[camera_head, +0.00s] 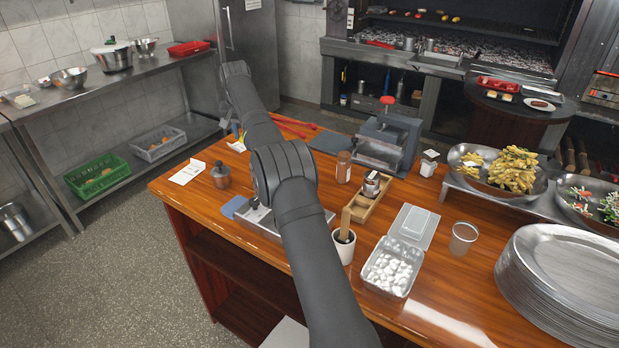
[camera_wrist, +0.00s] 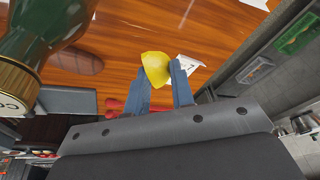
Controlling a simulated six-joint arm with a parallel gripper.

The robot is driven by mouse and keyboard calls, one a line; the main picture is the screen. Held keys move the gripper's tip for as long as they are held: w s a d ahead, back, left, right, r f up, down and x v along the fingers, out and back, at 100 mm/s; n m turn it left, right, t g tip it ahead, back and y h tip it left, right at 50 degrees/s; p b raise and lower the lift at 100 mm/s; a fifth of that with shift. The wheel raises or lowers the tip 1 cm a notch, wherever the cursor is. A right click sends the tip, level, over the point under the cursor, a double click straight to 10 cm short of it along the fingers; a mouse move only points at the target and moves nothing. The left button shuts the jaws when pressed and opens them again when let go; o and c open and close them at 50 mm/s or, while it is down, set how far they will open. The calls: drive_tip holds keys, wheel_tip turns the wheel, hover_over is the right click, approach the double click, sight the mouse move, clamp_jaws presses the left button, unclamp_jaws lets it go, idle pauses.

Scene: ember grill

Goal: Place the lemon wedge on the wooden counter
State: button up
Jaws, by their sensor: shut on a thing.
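In the wrist view, my gripper (camera_wrist: 160,84) is shut on a yellow lemon wedge (camera_wrist: 155,67), which sits between the two blue-grey fingertips. The wooden counter (camera_wrist: 215,30) fills the area beyond the wedge in that view. I cannot tell how far the wedge is from the counter surface. In the head view, my dark arm reaches across the glossy counter (camera_head: 460,290), and the gripper and lemon wedge are hidden there.
A green bottle (camera_wrist: 45,40) stands close to my gripper in the wrist view, with a brown oval object (camera_wrist: 75,62) beyond it. White paper (camera_head: 188,171), a grey press (camera_head: 383,140), a wooden tray (camera_head: 362,210) and stacked metal plates (camera_head: 565,270) occupy the counter.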

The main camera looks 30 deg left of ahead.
drive_tip(key=s+a, duration=0.2)
hover_over(237, 169)
drive_tip(key=f, duration=0.4)
drive_tip(key=s+f, duration=0.1)
drive_tip(key=f, duration=0.1)
drive_tip(key=shift+d, duration=0.35)
drive_tip(key=shift+w+f, duration=0.1)
drive_tip(key=shift+f, duration=2.2)
drive_tip(key=o, duration=0.9)
drive_tip(key=shift+f, duration=0.1)
drive_tip(key=shift+o, duration=0.2)
drive_tip(key=v, duration=1.2)
